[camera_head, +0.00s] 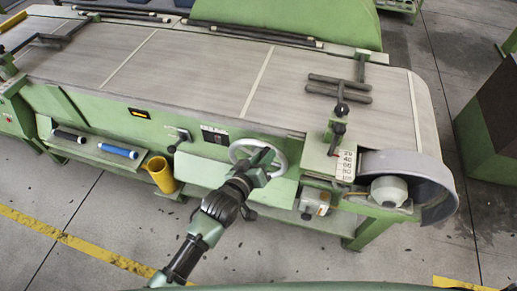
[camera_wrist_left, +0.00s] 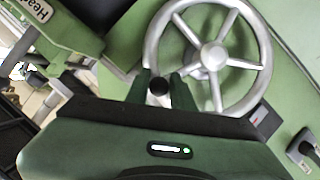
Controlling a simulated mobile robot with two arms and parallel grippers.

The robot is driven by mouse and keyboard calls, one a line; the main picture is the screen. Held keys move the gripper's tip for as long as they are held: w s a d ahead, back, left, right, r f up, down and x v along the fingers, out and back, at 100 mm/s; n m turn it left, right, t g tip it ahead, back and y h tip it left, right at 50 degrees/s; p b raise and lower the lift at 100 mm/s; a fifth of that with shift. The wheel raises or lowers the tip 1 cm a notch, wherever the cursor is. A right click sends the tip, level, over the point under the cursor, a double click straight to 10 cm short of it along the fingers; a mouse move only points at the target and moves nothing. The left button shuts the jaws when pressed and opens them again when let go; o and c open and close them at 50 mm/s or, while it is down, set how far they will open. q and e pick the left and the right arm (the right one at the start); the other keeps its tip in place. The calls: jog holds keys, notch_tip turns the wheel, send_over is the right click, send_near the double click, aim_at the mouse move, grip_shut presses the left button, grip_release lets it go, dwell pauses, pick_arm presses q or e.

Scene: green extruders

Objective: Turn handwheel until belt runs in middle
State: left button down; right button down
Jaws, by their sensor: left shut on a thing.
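The silver spoked handwheel (camera_head: 283,158) is on the green front panel of the machine. It fills the upper right of the left wrist view (camera_wrist_left: 213,55). My left gripper (camera_head: 261,160) is in front of the wheel and hides part of it. In the left wrist view, its green fingers (camera_wrist_left: 160,88) are shut around the wheel's handle (camera_wrist_left: 159,87), which has a dark round end, at the lower left of the rim. The wide grey belt (camera_head: 200,75) lies along the machine top, with light bands across it. My right gripper is not in view.
A grey curved guard (camera_head: 433,185) and motor (camera_head: 388,190) stick out at the right end. Dark bars (camera_head: 338,90) lie above the belt. The floor in front looks mostly clear.

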pick_arm(q)
jog(key=shift+s+d+m+y, duration=0.2)
jog(key=shift+d+m+y, duration=0.25)
jog(key=shift+d, duration=0.65)
jog(key=c, duration=1.3)
grip_release()
jog(key=shift+d+f, duration=0.15)
jog(key=shift+f, duration=0.05)
jog(key=shift+f, duration=0.1)
jog(key=shift+f, duration=0.1)
